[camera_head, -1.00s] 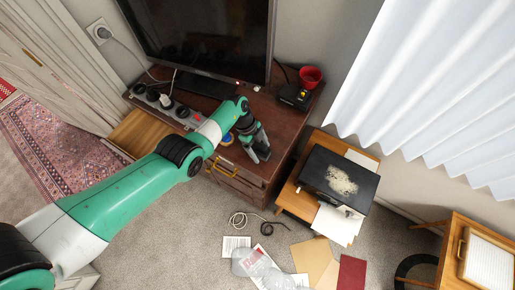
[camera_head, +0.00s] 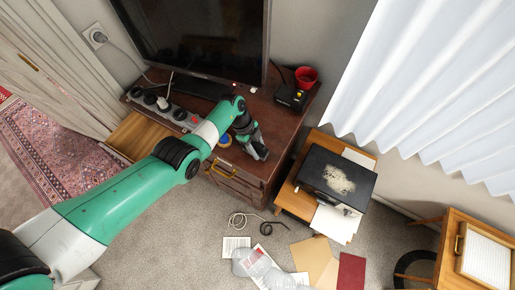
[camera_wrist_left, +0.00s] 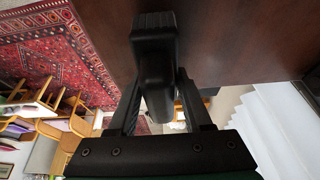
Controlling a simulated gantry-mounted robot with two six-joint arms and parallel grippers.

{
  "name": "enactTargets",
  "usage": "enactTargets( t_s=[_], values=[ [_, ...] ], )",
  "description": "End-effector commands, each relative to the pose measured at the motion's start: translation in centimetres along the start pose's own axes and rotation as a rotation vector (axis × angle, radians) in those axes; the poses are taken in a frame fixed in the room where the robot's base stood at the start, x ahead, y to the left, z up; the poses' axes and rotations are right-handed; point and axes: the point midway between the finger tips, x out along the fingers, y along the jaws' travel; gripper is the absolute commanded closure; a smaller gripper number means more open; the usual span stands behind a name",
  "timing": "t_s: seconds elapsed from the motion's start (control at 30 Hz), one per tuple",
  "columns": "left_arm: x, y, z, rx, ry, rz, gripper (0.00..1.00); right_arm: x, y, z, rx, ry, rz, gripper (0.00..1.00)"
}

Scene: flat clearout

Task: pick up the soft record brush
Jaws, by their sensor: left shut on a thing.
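The soft record brush appears as a dark, rounded block (camera_wrist_left: 154,62) between the fingers of my left gripper (camera_wrist_left: 160,88) in the left wrist view. The fingers are shut on it, one on each side. In the head view my left gripper (camera_head: 256,147) is over the front right part of the brown TV cabinet top (camera_head: 278,122). There the brush is too small and dark to tell from the fingers. I cannot tell whether it touches the cabinet top. My right gripper is not in view.
A television (camera_head: 200,38) stands at the back of the cabinet. A side table (camera_head: 294,203) stands right; papers and cables lie on the floor.

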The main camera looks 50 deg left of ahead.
Motion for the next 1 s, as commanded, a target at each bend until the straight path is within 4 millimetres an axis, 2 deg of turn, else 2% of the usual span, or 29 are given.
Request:
enactTargets(
  t_s=[0.1, 0.23, 0.4, 0.7, 0.87, 1.0],
  values=[
    [-2.8, 0.0, -1.2, 0.002, 0.0, -0.002, 1.0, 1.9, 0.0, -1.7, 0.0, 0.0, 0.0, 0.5],
    [-5.2, 2.0, -2.5, 0.001, 0.0, 0.001, 1.0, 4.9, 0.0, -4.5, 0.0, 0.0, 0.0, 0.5],
    [-7.8, 5.0, -4.2, 0.001, 0.0, 0.0, 1.0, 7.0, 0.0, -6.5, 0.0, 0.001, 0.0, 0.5],
    [-9.3, 11.4, -6.1, 0.0, 0.0, 0.003, 1.0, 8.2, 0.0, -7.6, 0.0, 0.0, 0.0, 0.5],
    [-9.9, 13.2, -6.7, 0.0, 0.0, 0.002, 1.0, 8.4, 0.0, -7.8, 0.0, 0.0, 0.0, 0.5],
    [-10.1, 13.8, -6.9, 0.0, -0.001, 0.001, 1.0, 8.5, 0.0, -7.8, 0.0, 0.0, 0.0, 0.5]
  ],
)
